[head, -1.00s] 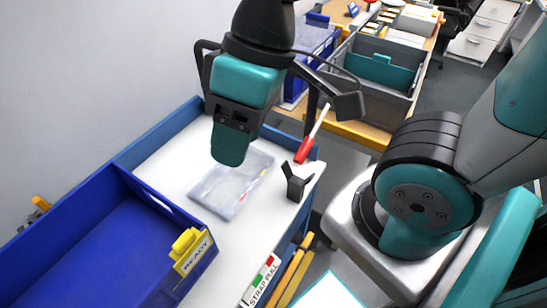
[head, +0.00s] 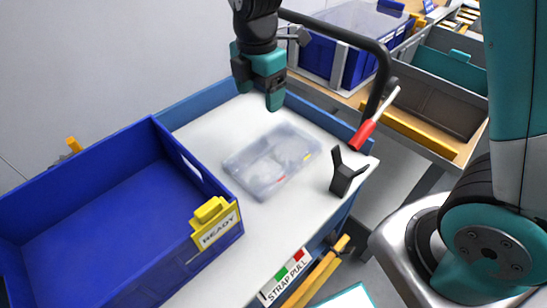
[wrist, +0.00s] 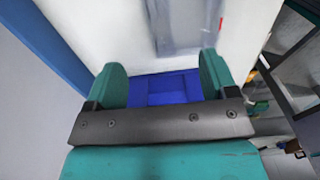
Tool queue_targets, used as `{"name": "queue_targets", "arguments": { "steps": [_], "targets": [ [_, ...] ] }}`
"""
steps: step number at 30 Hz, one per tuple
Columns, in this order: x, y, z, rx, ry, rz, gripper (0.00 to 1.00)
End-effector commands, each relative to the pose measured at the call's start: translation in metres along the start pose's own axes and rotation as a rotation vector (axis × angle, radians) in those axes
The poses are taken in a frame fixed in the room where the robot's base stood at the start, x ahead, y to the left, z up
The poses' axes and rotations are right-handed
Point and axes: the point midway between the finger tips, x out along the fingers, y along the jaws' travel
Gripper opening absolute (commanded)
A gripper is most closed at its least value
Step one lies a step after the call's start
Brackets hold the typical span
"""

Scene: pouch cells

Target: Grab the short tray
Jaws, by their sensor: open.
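No label reads "short tray", so I cannot tell which container it is. A blue open bin (head: 95,215) with a yellow READY tag (head: 214,225) sits at the left on the white table. A shallow clear case (head: 268,165) lies flat on the table to its right; it seems to hold small coloured items. My gripper (head: 258,88) is above the table's far end, beyond the case, apart from both. It is open, with nothing held. In the wrist view a blue surface (wrist: 168,88) shows between the fingers, and part of the clear case (wrist: 185,22) shows above it.
A black forked holder (head: 346,174) and a red-handled tool (head: 364,133) stand near the white table's right edge. A raised blue rim (head: 205,105) runs along its back. Grey and teal bins (head: 440,85) and a blue bin (head: 335,65) stand on a wooden bench behind.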

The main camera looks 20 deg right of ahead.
Motion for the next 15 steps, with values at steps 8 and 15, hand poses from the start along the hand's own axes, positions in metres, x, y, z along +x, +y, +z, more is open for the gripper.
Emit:
{"name": "queue_targets", "arguments": {
  "steps": [8, 15],
  "targets": [
    [0.066, -0.001, 0.0, 0.002, 0.001, -0.006, 0.79],
    [0.094, -0.001, 0.0, 0.003, 0.001, -0.002, 0.79]
  ]
}}
